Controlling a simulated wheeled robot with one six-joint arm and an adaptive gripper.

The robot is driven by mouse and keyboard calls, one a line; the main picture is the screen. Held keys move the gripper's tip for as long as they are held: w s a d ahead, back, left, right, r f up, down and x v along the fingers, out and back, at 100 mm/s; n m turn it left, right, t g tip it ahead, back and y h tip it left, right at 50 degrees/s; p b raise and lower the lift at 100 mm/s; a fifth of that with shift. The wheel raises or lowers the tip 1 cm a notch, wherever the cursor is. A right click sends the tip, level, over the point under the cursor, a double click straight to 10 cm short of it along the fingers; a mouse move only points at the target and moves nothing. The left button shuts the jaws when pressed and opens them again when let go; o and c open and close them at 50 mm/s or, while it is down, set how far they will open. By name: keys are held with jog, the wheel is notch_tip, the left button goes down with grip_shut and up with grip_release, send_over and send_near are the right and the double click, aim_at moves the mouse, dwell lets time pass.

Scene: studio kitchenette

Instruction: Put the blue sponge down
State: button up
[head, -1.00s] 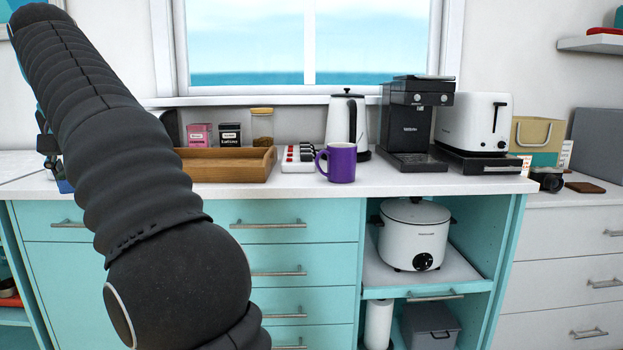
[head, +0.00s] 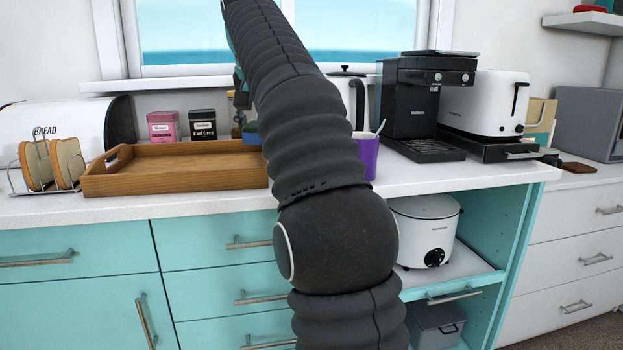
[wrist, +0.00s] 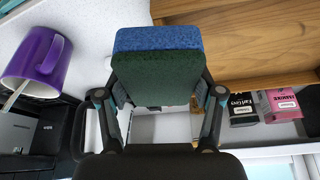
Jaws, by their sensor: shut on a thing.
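The blue sponge (wrist: 158,38) has a dark green scouring side. It is between the fingers of my gripper (wrist: 158,95), which is shut on it, in the wrist view. A small part of the sponge (head: 250,133) shows in the head view, left of my arm and beyond the tray's right end. My arm hides most of the gripper there. From these views I cannot tell how high the sponge is above the white counter (head: 440,181).
A wooden tray (head: 180,181) lies left of my arm, with tins (head: 163,127) behind it. A purple mug (head: 368,157) with a spoon stands right of it, partly hidden. A kettle (head: 347,92), coffee machine (head: 420,95) and toaster (head: 490,102) stand behind to the right. Toast rack (head: 40,170) far left.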

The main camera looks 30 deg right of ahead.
jog(key=s+d+m, duration=0.2)
jog(key=d, duration=0.6)
jog(key=shift+h, duration=0.3)
jog(key=shift+f+b, duration=1.15)
jog(key=shift+f, duration=3.55)
jog(key=shift+f, duration=0.15)
jog(key=o, duration=0.6)
jog(key=shift+c, duration=0.2)
